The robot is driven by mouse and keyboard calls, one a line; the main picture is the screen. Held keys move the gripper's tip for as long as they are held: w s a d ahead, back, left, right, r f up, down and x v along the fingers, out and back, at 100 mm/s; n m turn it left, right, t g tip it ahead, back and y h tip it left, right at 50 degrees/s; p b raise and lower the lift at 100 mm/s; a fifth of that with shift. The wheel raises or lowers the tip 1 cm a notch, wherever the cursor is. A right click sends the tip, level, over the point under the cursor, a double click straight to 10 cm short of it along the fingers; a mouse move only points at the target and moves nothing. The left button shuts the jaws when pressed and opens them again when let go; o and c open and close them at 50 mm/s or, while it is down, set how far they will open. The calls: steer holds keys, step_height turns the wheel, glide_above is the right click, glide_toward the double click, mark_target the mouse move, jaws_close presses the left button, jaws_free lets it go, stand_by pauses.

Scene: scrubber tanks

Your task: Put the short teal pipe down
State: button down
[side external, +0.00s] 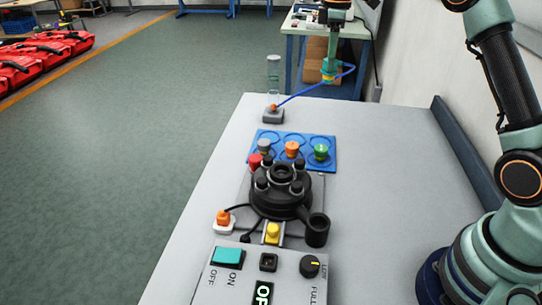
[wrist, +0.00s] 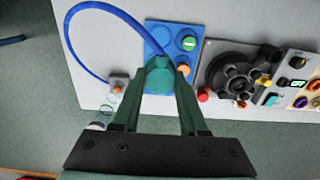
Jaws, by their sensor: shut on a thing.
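My gripper (side external: 333,52) hangs above the far end of the grey bench. It is shut on the short teal pipe (side external: 329,74), which has an orange-yellow band and is held well above the bench top. In the wrist view the fingers meet around the teal pipe (wrist: 159,75). A blue hose (wrist: 72,48) loops from the pipe to a small grey block with an orange fitting (side external: 273,114). The pipe's lower end is hard to make out.
A blue tray (side external: 256,163) with round recesses holds grey, orange and green caps. A black round unit (side external: 281,190) and a control panel (side external: 225,284) stand nearer.

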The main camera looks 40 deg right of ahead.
step_height(320, 180, down, 20)
steer(key=shift+d+r, duration=0.1)
steer(key=shift+r, duration=0.05)
stand_by(0.4)
steer(key=shift+c, duration=2.2)
jaws_free()
